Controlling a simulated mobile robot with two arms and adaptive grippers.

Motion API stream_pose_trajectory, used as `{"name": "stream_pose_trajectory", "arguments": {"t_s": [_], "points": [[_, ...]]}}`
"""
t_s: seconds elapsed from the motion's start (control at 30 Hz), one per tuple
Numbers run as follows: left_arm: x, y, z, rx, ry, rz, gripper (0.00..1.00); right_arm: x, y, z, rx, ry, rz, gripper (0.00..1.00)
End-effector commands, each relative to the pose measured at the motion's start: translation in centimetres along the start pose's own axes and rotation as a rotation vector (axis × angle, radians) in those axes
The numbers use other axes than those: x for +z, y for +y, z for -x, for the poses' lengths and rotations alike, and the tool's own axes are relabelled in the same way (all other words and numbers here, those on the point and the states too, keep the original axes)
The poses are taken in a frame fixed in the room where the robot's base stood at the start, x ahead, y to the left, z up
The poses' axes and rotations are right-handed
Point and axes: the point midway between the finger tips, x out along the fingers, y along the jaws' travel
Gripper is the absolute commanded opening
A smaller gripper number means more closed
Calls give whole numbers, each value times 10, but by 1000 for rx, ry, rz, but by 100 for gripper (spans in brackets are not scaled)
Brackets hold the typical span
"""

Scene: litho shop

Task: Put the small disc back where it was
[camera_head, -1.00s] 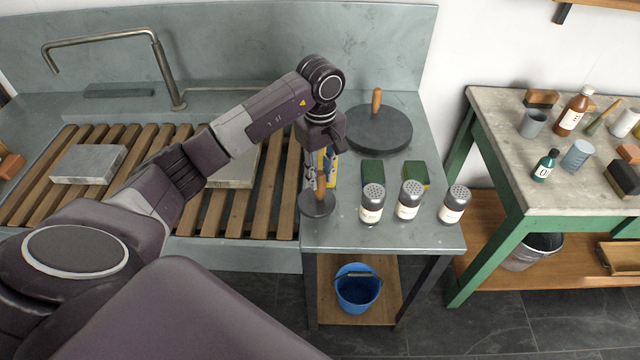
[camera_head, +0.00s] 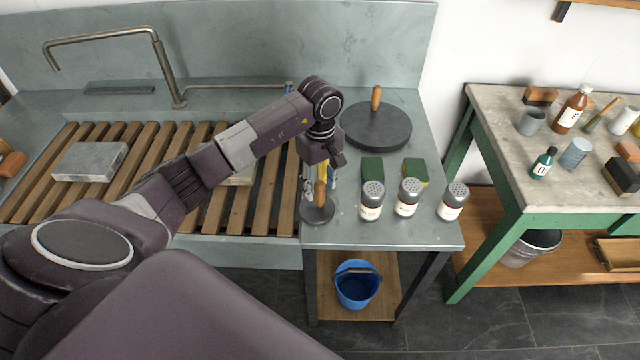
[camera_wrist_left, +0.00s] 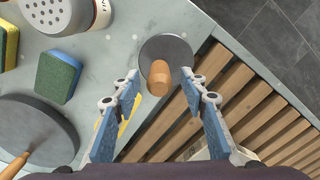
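The small disc (camera_head: 318,215) is dark grey with an upright wooden handle (camera_head: 320,194). It stands at the left front of the grey counter, beside the slatted sink. It also shows in the left wrist view (camera_wrist_left: 178,48), where it looks flat on the counter, close to the edge, its handle end (camera_wrist_left: 158,80) pointing at the camera. My left gripper (camera_head: 314,190) points down over it. In the wrist view its two fingers (camera_wrist_left: 160,78) are spread on either side of the handle, with gaps on both sides. My right gripper is not in view.
A large dark disc (camera_head: 365,128) with a wooden handle stands behind. Two sponges (camera_head: 372,169) (camera_head: 415,171) and three shakers (camera_head: 371,202) (camera_head: 408,198) (camera_head: 453,202) stand to the right. A stone slab (camera_head: 90,162) lies on the slats at left. A blue bucket (camera_head: 357,290) is below.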

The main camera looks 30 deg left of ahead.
Motion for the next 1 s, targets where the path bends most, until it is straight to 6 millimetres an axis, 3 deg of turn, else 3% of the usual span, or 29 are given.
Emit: {"name": "stream_pose_trajectory", "arguments": {"t_s": [0.3,0.37,0.8,1.0], "points": [[0,0,5,0,0,0,39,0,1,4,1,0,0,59],[-1,1,10,3,2,0,39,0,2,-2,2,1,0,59],[-1,1,97,3,2,0,39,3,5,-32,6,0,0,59],[0,0,118,1,1,1,39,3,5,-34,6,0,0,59]]}}
